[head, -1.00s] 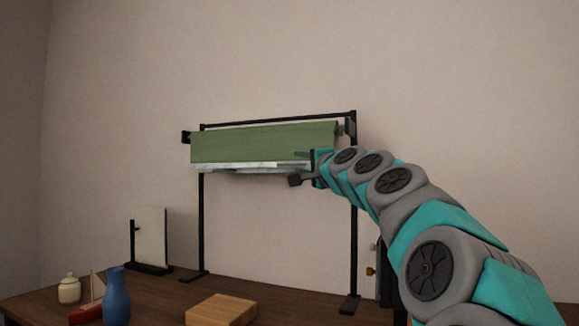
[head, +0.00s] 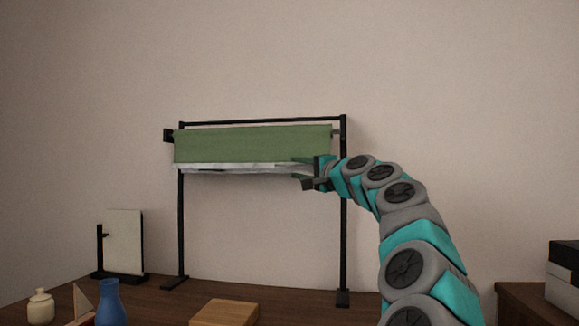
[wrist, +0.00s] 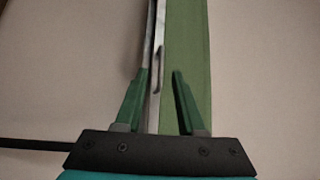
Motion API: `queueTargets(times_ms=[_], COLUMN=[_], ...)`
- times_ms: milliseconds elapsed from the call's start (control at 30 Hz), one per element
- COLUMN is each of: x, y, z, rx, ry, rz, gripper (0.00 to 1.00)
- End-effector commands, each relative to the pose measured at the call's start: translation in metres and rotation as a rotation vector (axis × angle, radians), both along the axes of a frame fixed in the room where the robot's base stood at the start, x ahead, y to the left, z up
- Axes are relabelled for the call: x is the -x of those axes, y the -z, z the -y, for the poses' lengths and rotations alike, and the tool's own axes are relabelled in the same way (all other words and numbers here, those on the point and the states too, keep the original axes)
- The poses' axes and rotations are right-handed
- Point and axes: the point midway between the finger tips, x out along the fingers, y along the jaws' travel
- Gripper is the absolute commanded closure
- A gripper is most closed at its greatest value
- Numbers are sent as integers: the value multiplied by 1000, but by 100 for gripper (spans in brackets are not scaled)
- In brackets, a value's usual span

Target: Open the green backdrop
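The green backdrop (head: 250,144) hangs mostly rolled up near the top of a black stand (head: 181,225), with only a short strip of cloth showing. A pale bar (head: 225,168) runs along its lower edge. My gripper (head: 306,172) is at the right end of this bar. In the wrist view, the fingers of my gripper (wrist: 159,85) stand apart, one on each side of the pale bar (wrist: 153,60), with a gap on the right. The green cloth (wrist: 188,45) lies behind the right finger. Any contact with the bar is unclear.
On the wooden table (head: 150,300) stand a white panel on a black stand (head: 125,242), a cream jar (head: 40,306), a blue vase (head: 108,303) and a wooden block (head: 225,312). Dark and white boxes (head: 563,275) are at the far right. Space below the backdrop is clear.

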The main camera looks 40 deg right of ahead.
Motion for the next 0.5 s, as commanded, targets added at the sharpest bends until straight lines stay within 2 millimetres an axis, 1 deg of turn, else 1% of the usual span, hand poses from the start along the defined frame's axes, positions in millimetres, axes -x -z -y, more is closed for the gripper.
queueTargets(times_ms=[200, 500], x=[-24, -41], y=[-3, -6], z=[2, 3], rx=[0, 1], ry=[0, 0], rz=[-2, 0], gripper=[61, 61])
